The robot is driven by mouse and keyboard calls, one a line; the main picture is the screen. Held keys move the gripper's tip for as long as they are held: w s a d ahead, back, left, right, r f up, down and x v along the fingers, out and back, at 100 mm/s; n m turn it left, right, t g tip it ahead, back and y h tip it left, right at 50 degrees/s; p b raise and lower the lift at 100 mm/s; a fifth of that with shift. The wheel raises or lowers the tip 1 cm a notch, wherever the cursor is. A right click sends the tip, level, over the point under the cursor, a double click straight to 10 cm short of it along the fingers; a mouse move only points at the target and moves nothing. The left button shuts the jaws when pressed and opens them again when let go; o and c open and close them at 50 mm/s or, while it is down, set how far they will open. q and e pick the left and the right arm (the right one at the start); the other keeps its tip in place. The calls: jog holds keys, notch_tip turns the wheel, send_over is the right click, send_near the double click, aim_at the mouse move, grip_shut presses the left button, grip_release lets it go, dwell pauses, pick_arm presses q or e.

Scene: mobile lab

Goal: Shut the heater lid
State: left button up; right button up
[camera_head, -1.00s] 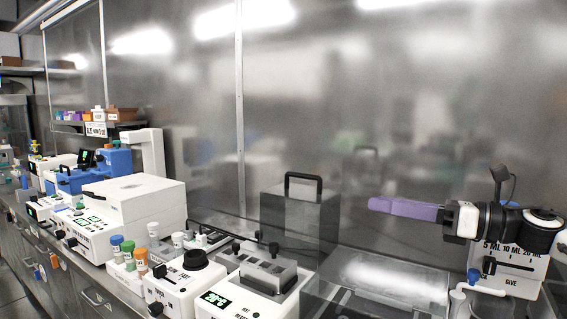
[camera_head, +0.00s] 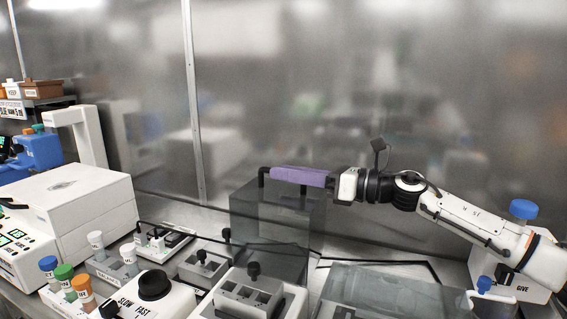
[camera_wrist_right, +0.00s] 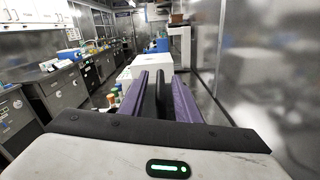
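A dark see-through box-like cover (camera_head: 270,235) with a black handle (camera_head: 263,174) on top stands upright against the back wall. I cannot tell for sure whether it is the heater lid. A white device (camera_head: 225,301) with a grey well block (camera_head: 247,303) and black knob is in front of it and looks like the heater. My right gripper (camera_head: 303,177), with purple fingers, is level at the handle and covers most of it. In the right wrist view the fingers (camera_wrist_right: 161,88) are apart with dark parts between them; contact is unclear. My left gripper is out of view.
A see-through cover (camera_head: 385,290) stands at the right front, below my right arm. Capped vials (camera_head: 82,290), a white dial unit (camera_head: 155,295) and a big white machine (camera_head: 75,205) crowd the left. The metal back wall (camera_head: 400,90) is close behind.

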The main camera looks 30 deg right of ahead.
jog(key=shift+w+a, duration=0.45)
jog(key=shift+w, duration=0.05)
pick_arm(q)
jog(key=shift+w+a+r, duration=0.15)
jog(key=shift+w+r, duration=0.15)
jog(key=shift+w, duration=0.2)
pick_arm(e)
jog(key=shift+w, duration=0.1)
grip_shut()
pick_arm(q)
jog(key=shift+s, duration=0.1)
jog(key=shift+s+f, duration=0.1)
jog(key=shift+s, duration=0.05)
